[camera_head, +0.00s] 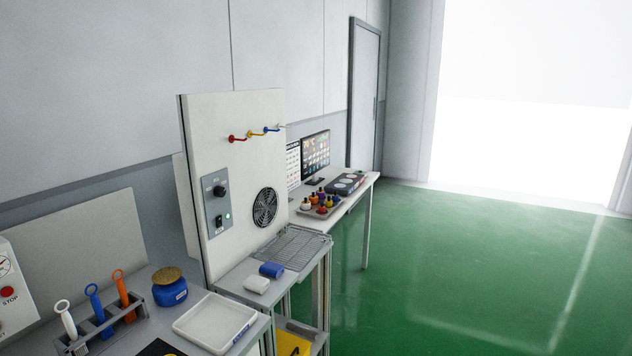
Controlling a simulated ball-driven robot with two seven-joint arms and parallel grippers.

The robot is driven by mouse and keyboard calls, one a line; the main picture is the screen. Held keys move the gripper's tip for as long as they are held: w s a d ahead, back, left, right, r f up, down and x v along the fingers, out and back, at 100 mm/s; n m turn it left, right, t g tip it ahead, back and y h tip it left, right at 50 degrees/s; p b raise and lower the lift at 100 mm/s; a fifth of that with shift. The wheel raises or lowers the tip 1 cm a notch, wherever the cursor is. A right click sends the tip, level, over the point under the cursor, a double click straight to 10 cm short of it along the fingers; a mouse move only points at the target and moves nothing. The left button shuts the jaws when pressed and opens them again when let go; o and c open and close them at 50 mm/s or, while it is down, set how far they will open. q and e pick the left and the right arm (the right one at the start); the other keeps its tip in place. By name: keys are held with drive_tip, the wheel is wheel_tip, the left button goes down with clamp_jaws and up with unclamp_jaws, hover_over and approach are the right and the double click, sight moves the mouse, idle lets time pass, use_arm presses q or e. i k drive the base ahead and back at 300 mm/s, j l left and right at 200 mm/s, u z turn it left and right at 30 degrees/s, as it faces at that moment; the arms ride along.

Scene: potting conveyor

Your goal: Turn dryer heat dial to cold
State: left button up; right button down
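The heat dial (220,191) is a black round knob on a grey control plate (208,205). The plate sits on an upright white dryer panel (232,130), left of the picture's middle. Below the dial is a black switch (219,221) with a small green light beside it. The dial's markings are too small to read, so I cannot tell its setting. A black fan grille (265,207) is set in the panel to the right of the plate. Neither of my grippers shows in the view.
Red, yellow and blue hooks (255,134) stick out from the panel. A wire rack (289,246), a blue roll (271,270) and a white roll (256,284) lie below it. A white tray (187,327) and a blue jar (170,292) stand nearer. The green floor (470,270) at right is clear.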

sight(219, 191)
drive_tip(key=i+l+z, duration=0.25)
drive_tip(key=i, duration=0.2)
drive_tip(key=i+l+z, duration=0.3)
drive_tip(key=i, duration=0.2)
drive_tip(key=i+z, duration=0.25)
drive_tip(key=i, duration=0.2)
drive_tip(key=i+u, duration=0.35)
drive_tip(key=i+l+u, duration=0.15)
drive_tip(key=i+u, duration=0.2)
drive_tip(key=i, duration=0.15)
